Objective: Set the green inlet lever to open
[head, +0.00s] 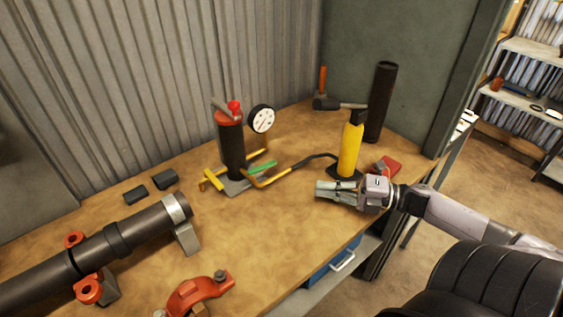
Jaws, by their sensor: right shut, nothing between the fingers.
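The green inlet lever (261,168) sits low on the yellow-brown pipework, to the right of the dark cylinder with a red top (232,143). It lies nearly in line with the pipe, slanting slightly up to the right. A yellow lever (213,179) is at the left end of the same pipework. My right gripper (322,189) reaches in from the right, over the table's front area, with its fingers together and empty. It points left and is apart from the green lever, to its right and nearer the table's front edge. My left gripper is not in view.
A round gauge (261,119) stands above the pipework. A yellow cylinder (350,148) and a red block (387,165) are close to my right gripper. A large dark pipe (115,240) and a red clamp (201,293) occupy the left. The table's middle is clear.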

